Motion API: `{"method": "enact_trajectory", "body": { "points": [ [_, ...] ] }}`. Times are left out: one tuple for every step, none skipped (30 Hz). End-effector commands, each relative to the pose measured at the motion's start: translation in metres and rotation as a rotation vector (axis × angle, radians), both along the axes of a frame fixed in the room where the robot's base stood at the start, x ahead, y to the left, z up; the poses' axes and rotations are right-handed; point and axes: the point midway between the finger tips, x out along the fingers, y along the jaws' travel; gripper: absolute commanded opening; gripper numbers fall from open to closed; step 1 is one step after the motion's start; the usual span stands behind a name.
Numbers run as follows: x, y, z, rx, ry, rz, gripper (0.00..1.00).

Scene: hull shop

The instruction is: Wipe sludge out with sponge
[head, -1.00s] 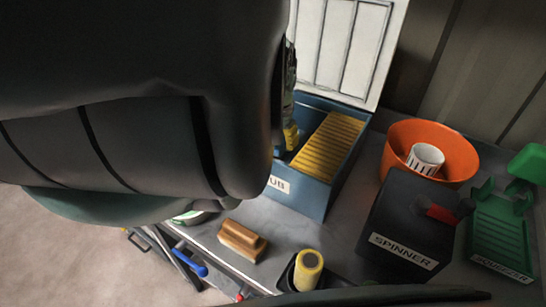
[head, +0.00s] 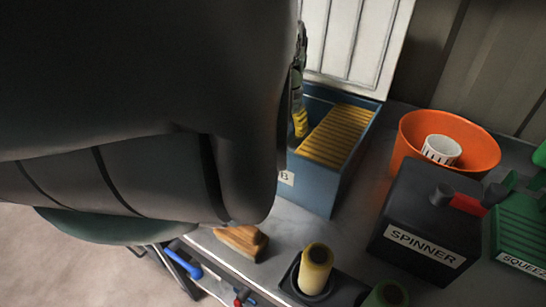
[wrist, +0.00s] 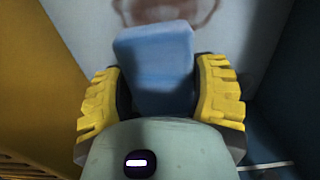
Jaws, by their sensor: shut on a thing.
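My gripper (wrist: 161,72) has yellow ribbed fingers and is shut on a blue sponge (wrist: 153,50), one finger on each side. A brownish ring of sludge (wrist: 170,8) lies on a pale surface just beyond the sponge, at the top of the wrist view. The picture does not settle whether the sponge touches it. In the head view, the blue tub (head: 318,188) holds a yellow ribbed rack (head: 338,136) on its right side. A yellow finger (head: 300,122) shows in the tub's left part. My dark arm hides the rest of the gripper and the tub's left side.
Right of the tub stand a black box labelled SPINNER (head: 425,225), an orange bowl (head: 480,150) with a white basket (head: 441,149), and a green squeezer (head: 520,235). A wooden block (head: 243,241) and a yellow roller (head: 316,268) are at the front.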

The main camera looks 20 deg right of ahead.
Motion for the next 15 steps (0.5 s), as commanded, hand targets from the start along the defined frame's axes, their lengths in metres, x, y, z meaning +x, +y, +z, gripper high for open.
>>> {"method": "enact_trajectory", "body": {
  "points": [
    [0.0014, -0.0015, -0.004, -0.002, -0.003, 0.0, 0.34],
    [0.002, -0.002, -0.0039, -0.003, -0.003, 0.0, 0.34],
    [0.0027, -0.0028, -0.004, -0.003, -0.004, 0.0, 0.34],
    [0.0031, -0.0033, -0.0041, -0.003, -0.005, 0.0, 0.34],
    [0.0035, -0.0038, -0.0042, -0.003, -0.005, 0.0, 0.34],
    [0.0038, -0.0044, -0.0044, -0.003, -0.004, 0.0, 0.34],
    [0.0041, -0.0047, -0.0046, -0.003, -0.004, 0.0, 0.34],
    [0.0042, -0.005, -0.0048, -0.003, -0.003, 0.0, 0.34],
    [0.0042, -0.0054, -0.0051, -0.002, -0.002, 0.0, 0.34],
    [0.0042, -0.0057, -0.0053, -0.001, -0.001, 0.0, 0.34],
    [0.0043, -0.006, -0.0054, -0.001, 0.0, 0.0, 0.34],
    [0.0046, -0.0066, -0.0056, -0.001, 0.0, 0.0, 0.34],
    [0.0049, -0.0069, -0.0057, -0.001, 0.0, -0.001, 0.34],
    [0.0053, -0.0074, -0.0057, -0.001, -0.001, -0.001, 0.34],
    [0.0057, -0.008, -0.0057, -0.002, -0.001, -0.001, 0.34]
  ]
}}
